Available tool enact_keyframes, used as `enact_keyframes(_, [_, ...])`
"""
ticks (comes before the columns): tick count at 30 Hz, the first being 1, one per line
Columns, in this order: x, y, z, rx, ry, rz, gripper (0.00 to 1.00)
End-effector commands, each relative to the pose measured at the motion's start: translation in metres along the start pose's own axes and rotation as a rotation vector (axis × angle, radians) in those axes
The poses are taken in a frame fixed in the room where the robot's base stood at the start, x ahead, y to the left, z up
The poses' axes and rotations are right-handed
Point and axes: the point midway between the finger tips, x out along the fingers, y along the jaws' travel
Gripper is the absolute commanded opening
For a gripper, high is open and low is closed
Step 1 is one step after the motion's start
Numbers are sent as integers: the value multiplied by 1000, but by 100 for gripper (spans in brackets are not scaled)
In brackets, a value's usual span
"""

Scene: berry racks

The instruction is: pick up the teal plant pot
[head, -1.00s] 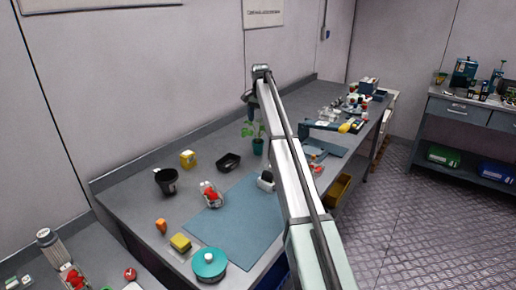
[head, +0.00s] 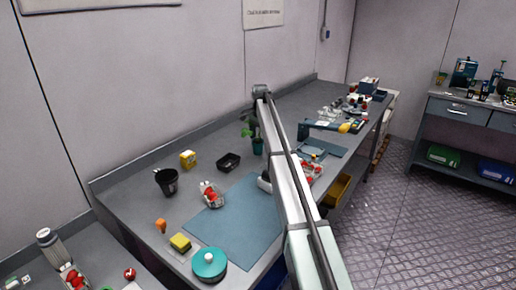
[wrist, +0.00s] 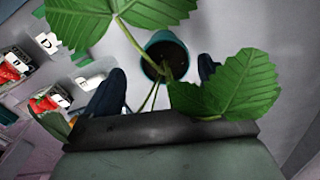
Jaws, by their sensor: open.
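The teal plant pot (head: 257,147) stands upright on the grey bench, behind the blue mat and just left of my arm. Its green leafy plant (head: 248,129) rises above it. In the wrist view I look down into the pot (wrist: 149,68), with dark soil inside and large leaves (wrist: 240,84) close to the camera. My gripper (wrist: 162,67) is open, with one dark finger on each side of the pot in the picture. I cannot tell how far above the pot the fingertips are. In the head view my arm hides the gripper.
A strawberry punnet (head: 211,195) lies by the blue mat (head: 237,222). A teal round lidded container (head: 209,264) is at the front. Much of the mat is clear.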

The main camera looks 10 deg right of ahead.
Motion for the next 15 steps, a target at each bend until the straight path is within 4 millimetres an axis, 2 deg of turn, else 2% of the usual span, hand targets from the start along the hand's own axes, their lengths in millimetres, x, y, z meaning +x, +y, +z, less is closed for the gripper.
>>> enact_keyframes(7, [14,-3,2,-1,0,1,90])
enact_keyframes(15, [48,-7,5,0,0,1,90])
